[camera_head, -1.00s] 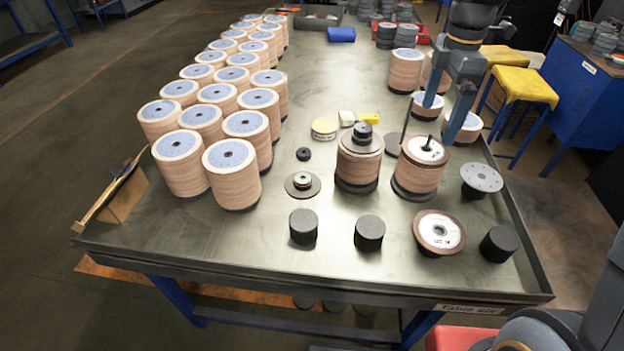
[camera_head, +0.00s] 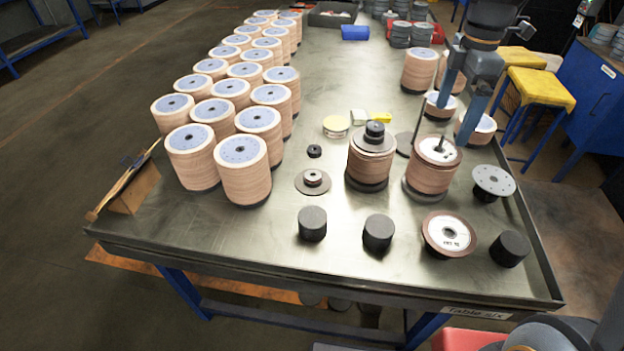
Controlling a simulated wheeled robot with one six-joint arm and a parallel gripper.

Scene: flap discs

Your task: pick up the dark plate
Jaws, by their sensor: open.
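A thin dark round plate (camera_head: 405,144) lies on the table behind two disc stacks and is partly hidden by them. Another dark flat disc (camera_head: 313,187) lies nearer, with a small hub on it. A third dark plate (camera_head: 374,143) tops the left stack, under a black knob. I cannot tell for certain which is the task's dark plate. My gripper (camera_head: 453,123) points down, open and empty, its fingers above and behind the right, white-topped stack (camera_head: 436,172). The gap between fingertips and stack is hard to judge.
Many tan disc stacks (camera_head: 243,170) fill the table's left side. Black cylinders (camera_head: 378,232), a white-centred disc (camera_head: 449,234) and a grey perforated plate (camera_head: 494,181) stand at the front right. A thin upright rod rises beside my gripper.

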